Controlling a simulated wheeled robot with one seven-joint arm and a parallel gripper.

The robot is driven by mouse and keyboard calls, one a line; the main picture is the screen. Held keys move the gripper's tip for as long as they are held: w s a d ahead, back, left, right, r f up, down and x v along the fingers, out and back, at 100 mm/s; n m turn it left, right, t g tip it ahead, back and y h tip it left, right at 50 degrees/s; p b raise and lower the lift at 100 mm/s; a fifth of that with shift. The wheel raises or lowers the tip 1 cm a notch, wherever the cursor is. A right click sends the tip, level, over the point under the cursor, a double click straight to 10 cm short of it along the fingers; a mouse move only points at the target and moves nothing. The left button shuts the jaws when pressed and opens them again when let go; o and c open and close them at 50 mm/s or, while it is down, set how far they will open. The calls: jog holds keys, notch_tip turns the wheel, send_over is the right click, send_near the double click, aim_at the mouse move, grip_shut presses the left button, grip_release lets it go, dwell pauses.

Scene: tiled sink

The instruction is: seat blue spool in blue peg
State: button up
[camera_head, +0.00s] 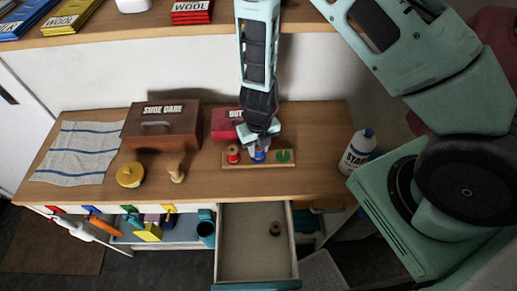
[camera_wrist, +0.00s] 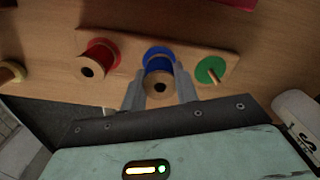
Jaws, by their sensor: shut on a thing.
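The blue spool (camera_wrist: 159,68) has a wooden end facing the wrist camera, and it shows small in the head view (camera_head: 259,155). My gripper (camera_wrist: 160,88) is shut on it, one finger on each side. The spool is at the middle place of the wooden peg board (camera_wrist: 122,40), over a blue area that looks like the blue peg's disc. The peg is hidden by the spool, so I cannot tell whether the spool is fully down. A red spool (camera_wrist: 98,58) stands at the left place. The green disc (camera_wrist: 210,69) at the right has a bare peg.
An open drawer (camera_head: 222,245) below the counter holds a small brown spool (camera_head: 275,228). A red box (camera_head: 222,124) and a shoe care box (camera_head: 163,128) stand behind. A white bottle (camera_head: 357,150) is at right. A yellow spool (camera_head: 130,175) and a wooden piece (camera_head: 177,174) are left.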

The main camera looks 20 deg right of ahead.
jog(key=shift+f, duration=0.4)
jog(key=shift+f, duration=0.1)
jog(key=o, duration=0.9)
jog(key=shift+o, duration=0.2)
